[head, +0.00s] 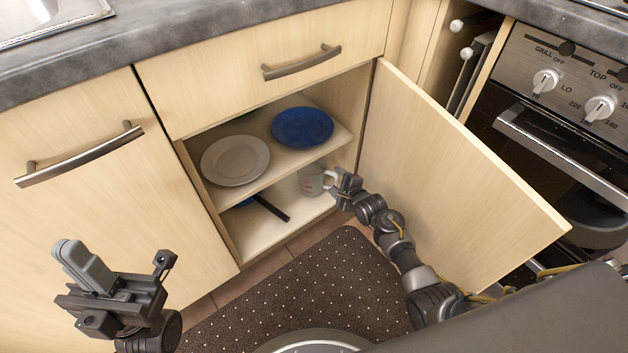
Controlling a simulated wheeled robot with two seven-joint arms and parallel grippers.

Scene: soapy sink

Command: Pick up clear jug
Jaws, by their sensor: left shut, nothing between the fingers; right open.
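The clear jug (311,179) stands on the lower shelf of the open cupboard, near its right side, with its handle towards the right. My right gripper (338,182) is open at the jug's handle side. Whether its fingers are around the handle or only beside it is too small to tell. My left gripper (82,264) is shut and empty, raised in front of the closed cupboard door at the left, far from the jug.
A white plate (235,160) and a blue plate (302,127) lie on the upper shelf. A dark-handled pan (270,208) lies on the lower shelf, left of the jug. The open cupboard door (450,180) stands right of my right arm. A dotted mat (300,290) covers the floor.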

